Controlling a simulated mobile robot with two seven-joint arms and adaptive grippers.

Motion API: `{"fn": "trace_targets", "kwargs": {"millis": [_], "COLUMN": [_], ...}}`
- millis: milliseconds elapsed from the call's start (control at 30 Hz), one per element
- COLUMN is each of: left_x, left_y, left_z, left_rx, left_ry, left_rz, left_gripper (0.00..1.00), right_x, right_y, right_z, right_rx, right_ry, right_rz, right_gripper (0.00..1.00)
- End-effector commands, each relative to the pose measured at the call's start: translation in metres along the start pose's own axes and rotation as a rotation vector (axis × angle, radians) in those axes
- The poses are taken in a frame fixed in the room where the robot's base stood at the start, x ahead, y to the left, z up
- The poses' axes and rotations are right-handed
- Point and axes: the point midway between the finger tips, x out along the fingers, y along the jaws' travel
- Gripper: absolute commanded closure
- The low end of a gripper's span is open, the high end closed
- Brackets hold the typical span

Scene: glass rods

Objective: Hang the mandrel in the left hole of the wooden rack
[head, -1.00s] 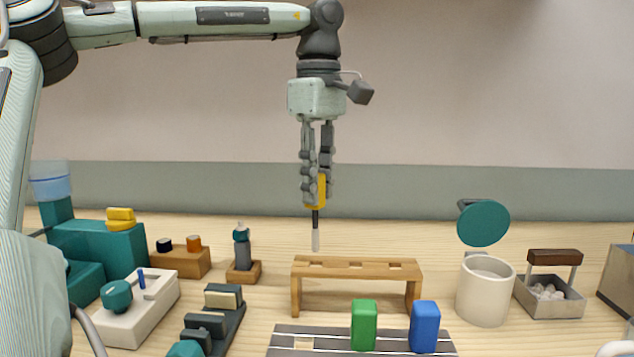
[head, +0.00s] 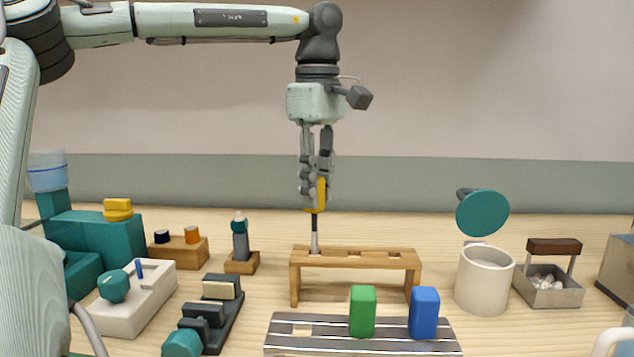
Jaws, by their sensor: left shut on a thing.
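The mandrel (head: 321,194) has a yellow handle, a dark shaft and a pale grey tip. My left gripper (head: 314,200) is shut on its handle and holds it upright, tip down. The wooden rack (head: 355,262) is a low bench with a row of holes in its top. The tip is at the rack's left hole; I cannot tell how far it enters, or whether it touches the rim. The rack's other holes look empty. My right gripper is not in view.
A grey slatted plate (head: 290,333) with a green block (head: 362,311) and a blue block (head: 424,312) lies in front of the rack. A cream cup (head: 484,285) stands to the right. A small bottle (head: 240,240) in a wooden holder (head: 241,263) stands to the left.

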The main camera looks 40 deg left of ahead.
Motion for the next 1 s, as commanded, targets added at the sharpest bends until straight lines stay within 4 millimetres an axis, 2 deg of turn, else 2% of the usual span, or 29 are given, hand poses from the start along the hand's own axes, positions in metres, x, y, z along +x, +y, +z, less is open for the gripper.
{"fn": "trace_targets", "kwargs": {"millis": [1000], "left_x": [0.042], "left_y": [0.000], "left_z": [0.000], "left_rx": [0.000], "left_ry": [0.000], "left_rz": [-0.001], "left_gripper": [1.00], "right_x": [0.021], "right_y": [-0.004], "right_z": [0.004], "right_rx": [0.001], "right_ry": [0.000], "right_rz": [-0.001], "right_gripper": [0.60]}}
